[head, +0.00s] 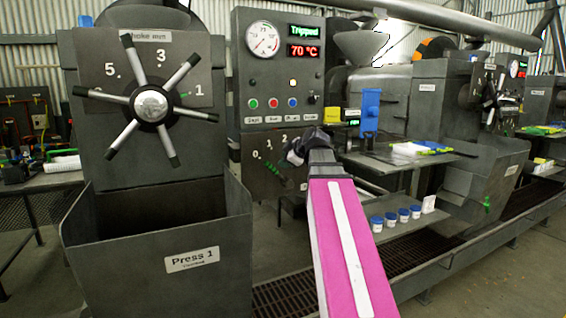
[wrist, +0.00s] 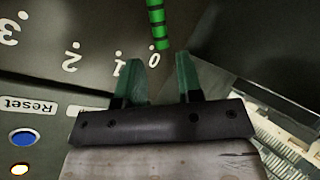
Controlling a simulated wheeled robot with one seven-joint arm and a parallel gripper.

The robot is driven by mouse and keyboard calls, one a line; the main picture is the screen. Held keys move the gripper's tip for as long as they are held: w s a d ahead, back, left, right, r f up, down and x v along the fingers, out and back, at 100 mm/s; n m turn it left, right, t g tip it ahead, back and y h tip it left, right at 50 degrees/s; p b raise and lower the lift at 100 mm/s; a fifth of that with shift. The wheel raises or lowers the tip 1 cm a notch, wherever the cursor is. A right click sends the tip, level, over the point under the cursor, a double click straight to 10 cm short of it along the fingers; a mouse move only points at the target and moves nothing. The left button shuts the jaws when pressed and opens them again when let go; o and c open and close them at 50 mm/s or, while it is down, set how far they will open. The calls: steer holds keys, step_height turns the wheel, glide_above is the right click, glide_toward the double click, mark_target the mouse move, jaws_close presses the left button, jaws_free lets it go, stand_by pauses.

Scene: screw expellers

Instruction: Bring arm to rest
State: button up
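My arm (head: 345,245), with a magenta cover and a white stripe, reaches forward from the bottom of the head view. My gripper shows in the wrist view (wrist: 158,72), its two green fingers apart with nothing between them. A green-and-black banded lever (wrist: 156,22) is just beyond the fingertips, near the mark 0 on a dark dial plate (wrist: 45,62). I see no clear contact. The lever also shows in the head view (head: 273,168), left of the arm's end. The fingers are hard to make out in the head view.
Press 1 (head: 155,255) stands at left with a spoked choke wheel (head: 152,105). The control panel (head: 278,70) behind the arm reads Tripped and 70 °C. At right are a side table (head: 440,158), several blue-capped jars (head: 390,220) and a second press (head: 440,100).

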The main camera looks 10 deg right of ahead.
steer(key=shift+f, duration=0.1)
steer(key=s+a+f+m+g+h, duration=0.1)
steer(key=s+a+f+m+g, duration=0.1)
steer(key=f, duration=0.7)
steer(key=s+a+f+m+g, duration=0.1)
steer(key=f+m, duration=0.2)
steer(key=f, duration=0.6)
steer(key=s+a+f+m+g+h, duration=0.1)
steer(key=s+a+f+m+g, duration=0.1)
steer(key=f, duration=0.6)
steer(key=s+a+f+m+g+h, duration=0.1)
steer(key=s+f+m+g, duration=0.1)
steer(key=s+f, duration=0.4)
steer(key=s+a+f+m+g+h, duration=0.1)
steer(key=s+f+m, duration=0.4)
steer(key=f, duration=0.9)
steer(key=shift+s+f+g+h, duration=0.2)
steer(key=shift+s+g+h, duration=0.4)
steer(key=shift+s+g, duration=0.5)
steer(key=shift+a, duration=0.1)
